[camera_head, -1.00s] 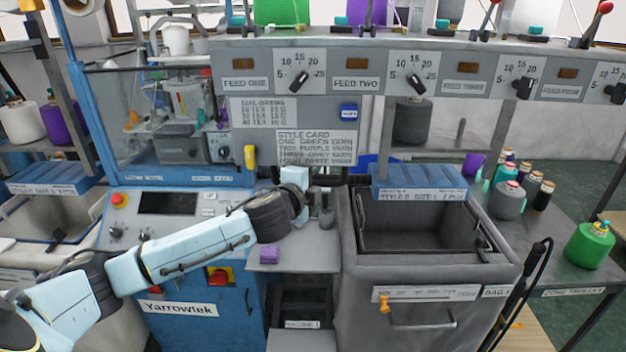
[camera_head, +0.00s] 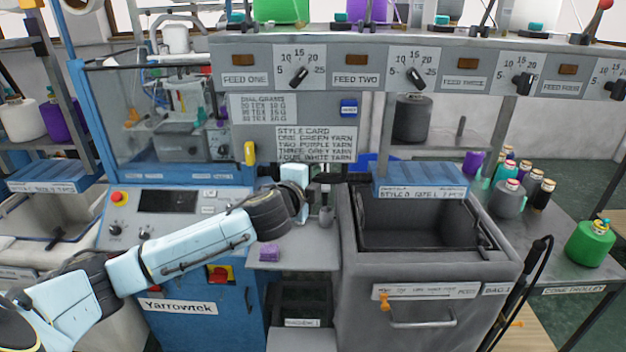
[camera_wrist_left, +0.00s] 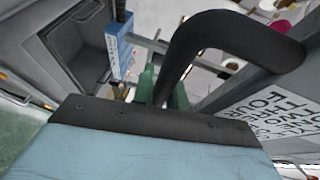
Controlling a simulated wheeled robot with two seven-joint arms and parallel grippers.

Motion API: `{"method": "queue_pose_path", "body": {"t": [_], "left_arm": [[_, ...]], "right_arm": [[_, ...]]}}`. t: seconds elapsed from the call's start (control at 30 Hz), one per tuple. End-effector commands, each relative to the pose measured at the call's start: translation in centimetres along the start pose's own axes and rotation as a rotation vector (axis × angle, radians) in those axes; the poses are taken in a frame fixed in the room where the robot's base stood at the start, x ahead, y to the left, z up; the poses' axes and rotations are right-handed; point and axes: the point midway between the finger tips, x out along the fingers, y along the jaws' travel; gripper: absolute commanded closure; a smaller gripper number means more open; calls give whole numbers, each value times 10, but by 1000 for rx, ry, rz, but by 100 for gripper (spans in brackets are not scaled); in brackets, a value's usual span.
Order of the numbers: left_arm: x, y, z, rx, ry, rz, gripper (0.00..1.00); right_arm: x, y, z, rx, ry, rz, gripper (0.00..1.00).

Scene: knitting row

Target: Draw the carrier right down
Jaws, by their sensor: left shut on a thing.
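In the wrist view my left gripper (camera_wrist_left: 163,90) has its two green fingertips on either side of a thick dark bent bar (camera_wrist_left: 205,42), shut on it. The bar rises from between the fingers and bends right. I take it for the carrier's handle; the carrier itself I cannot make out clearly. In the head view my left gripper (camera_head: 304,192) is at the machine front, below the style card (camera_head: 316,144) and left of the grey bin (camera_head: 430,262). Its fingers are mostly hidden there by the pale blue wrist. The right gripper is not in view.
A small shelf (camera_head: 310,258) under my left wrist holds a purple piece (camera_head: 269,252). A blue tray (camera_head: 420,180) overhangs the bin's back edge. A glazed cabinet (camera_head: 130,130) stands left.

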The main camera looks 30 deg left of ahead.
Motion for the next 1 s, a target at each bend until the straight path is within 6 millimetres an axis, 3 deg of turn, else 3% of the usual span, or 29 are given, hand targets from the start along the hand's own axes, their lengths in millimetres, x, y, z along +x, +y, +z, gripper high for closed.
{"method": "queue_pose_path", "body": {"t": [0.03,1.0], "left_arm": [[1,24,0,-5,-1,31,100],[29,206,12,-7,0,41,100]], "right_arm": [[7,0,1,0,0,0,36],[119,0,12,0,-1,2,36]]}}
